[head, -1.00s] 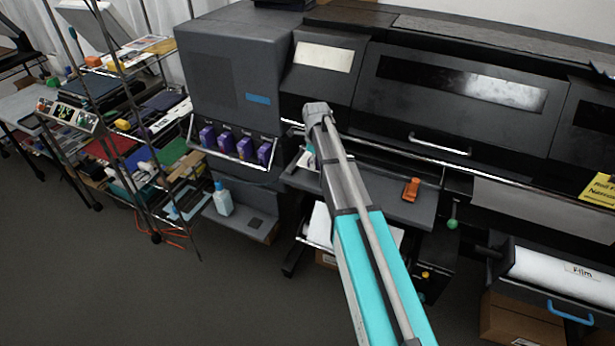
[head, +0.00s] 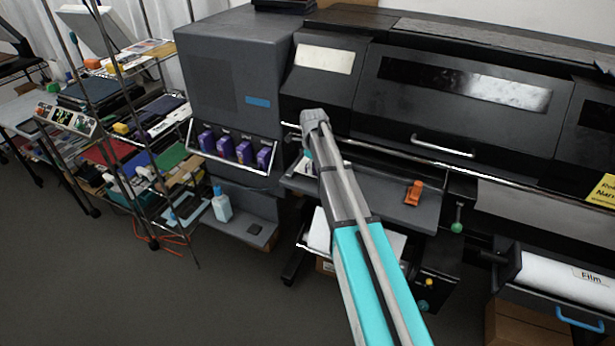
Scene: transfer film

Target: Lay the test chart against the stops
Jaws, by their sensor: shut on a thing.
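My arm reaches up and forward across the head view, and its grey far end is in front of the large dark printer (head: 460,125). My gripper cannot be made out; it seems hidden behind the far end of the arm. A small white and teal patch (head: 307,157) shows just left of the arm above the printer's grey shelf (head: 375,188), too small to identify. I cannot make out the test chart or the stops for certain.
An orange tool (head: 414,192) lies on the shelf's right part. A film roll (head: 565,275) hangs at lower right. Purple cartridges (head: 243,152) and a blue-white bottle (head: 221,206) are left of the arm. A loaded wire rack (head: 140,150) stands further left. Grey floor is clear at lower left.

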